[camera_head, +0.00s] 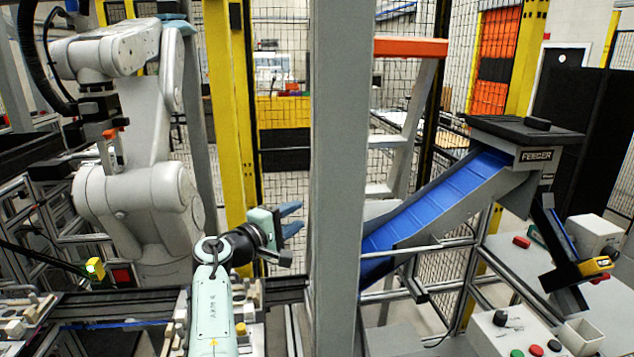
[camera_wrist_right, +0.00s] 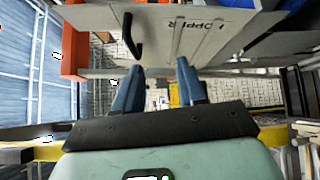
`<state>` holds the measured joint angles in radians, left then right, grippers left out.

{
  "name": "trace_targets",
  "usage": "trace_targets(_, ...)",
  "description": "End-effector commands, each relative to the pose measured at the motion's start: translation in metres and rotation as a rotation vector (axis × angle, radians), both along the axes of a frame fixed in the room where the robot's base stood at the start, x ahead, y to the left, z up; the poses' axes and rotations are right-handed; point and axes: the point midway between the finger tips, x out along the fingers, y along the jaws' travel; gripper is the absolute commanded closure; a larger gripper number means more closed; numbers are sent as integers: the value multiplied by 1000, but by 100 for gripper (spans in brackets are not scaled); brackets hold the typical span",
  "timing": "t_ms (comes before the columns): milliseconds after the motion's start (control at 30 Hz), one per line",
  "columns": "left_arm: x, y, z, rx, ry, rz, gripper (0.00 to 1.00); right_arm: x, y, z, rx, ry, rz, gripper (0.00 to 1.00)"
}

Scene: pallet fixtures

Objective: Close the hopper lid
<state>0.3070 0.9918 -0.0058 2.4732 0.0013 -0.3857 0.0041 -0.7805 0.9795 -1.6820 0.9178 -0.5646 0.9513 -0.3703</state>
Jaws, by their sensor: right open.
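In the right wrist view, a pale grey panel with the partly cut-off letters of HOPPER (camera_wrist_right: 220,22) spans the top. A black bar-shaped handle (camera_wrist_right: 133,36) stands out from it, just beyond my fingertips. I cannot tell which part is the lid or how far open it is. My right gripper (camera_head: 299,218) has its blue fingers apart and empty, left of a tall grey post in the head view. In the wrist view its fingertips (camera_wrist_right: 157,66) point toward the panel, apart from the handle. I cannot pick out the hopper in the head view. My left gripper is out of view.
The tall grey post (camera_head: 339,180) stands close to the right gripper and hides what is behind it. A feeder (camera_head: 537,155) with a blue conveyor (camera_head: 440,197) is at right. A grey industrial arm (camera_head: 140,200) stands at left. Yellow-posted mesh fencing is behind.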

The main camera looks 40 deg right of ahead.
Motion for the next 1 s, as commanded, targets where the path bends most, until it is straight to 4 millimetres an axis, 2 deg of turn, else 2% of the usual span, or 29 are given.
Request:
trace_targets(33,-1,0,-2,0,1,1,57,-2,9,14,-24,-29,11,60)
trace_targets(100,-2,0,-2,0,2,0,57,-5,16,27,-43,-58,19,60)
trace_targets(233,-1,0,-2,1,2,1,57,-7,21,39,-57,-85,27,60)
trace_targets(333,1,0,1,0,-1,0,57,-5,14,42,-60,-88,26,60)
trace_targets(467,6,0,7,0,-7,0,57,0,-6,44,-59,-89,24,60)
trace_targets(800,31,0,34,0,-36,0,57,20,-74,49,-59,-90,23,60)
trace_targets(1000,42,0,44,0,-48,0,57,28,-99,48,-59,-89,25,60)
